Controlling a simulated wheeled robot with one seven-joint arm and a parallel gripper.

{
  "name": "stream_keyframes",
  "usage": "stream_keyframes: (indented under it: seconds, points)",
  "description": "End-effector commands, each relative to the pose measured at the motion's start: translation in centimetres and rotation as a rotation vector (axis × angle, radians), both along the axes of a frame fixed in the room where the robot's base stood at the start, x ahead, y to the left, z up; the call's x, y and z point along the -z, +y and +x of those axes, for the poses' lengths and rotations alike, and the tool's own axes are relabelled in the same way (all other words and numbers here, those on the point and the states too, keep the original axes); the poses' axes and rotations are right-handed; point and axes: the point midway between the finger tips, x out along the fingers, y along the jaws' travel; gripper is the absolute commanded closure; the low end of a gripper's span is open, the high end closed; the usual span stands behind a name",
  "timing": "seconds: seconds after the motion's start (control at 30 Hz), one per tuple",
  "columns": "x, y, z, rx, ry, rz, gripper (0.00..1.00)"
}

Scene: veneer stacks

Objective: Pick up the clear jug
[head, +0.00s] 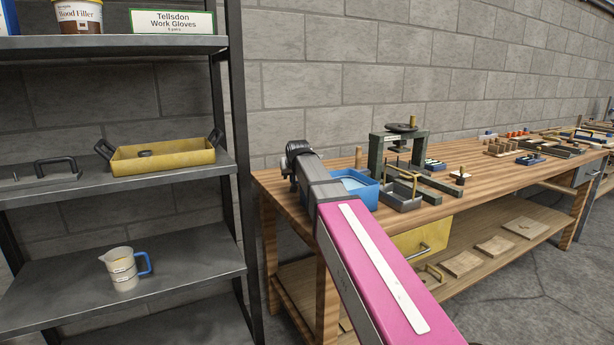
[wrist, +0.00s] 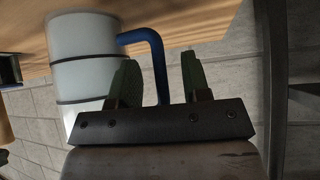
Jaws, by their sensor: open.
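In the wrist view, which looks upside down, a pale, translucent jug (wrist: 82,62) with dark bands and a blue handle (wrist: 155,60) stands on a wooden surface. My gripper (wrist: 162,80) is open, with the handle showing between its two fingers. I cannot tell whether either finger touches it. In the head view my arm (head: 318,185) reaches over the near end of the workbench and hides the fingers and this jug. Another jug (head: 122,269), cream-grey with a blue handle, stands upright on a lower shelf at left.
A yellow tray (head: 190,157) sits on the middle shelf of the dark rack. On the workbench (head: 465,198), a blue bin (head: 368,193), a grey tray (head: 402,203) and a green press (head: 377,153) stand just right of my arm. A block wall is behind.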

Motion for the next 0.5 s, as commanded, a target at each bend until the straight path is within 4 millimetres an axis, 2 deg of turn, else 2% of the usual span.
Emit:
stream_keyframes:
  seconds: [0.2, 0.23, 0.3, 0.37, 0.5]
  points:
    - [0.15, 0.02, 0.13, 0.000, -0.001, 0.000, 0.57]
    - [0.15, 0.02, 0.13, 0.000, -0.001, 0.000, 0.60]
    - [0.14, 0.02, 0.13, 0.000, -0.001, 0.000, 0.83]
    - [0.13, 0.02, 0.13, 0.000, -0.001, 0.000, 1.00]
    - [0.07, 0.02, 0.15, -0.001, -0.003, 0.000, 1.00]
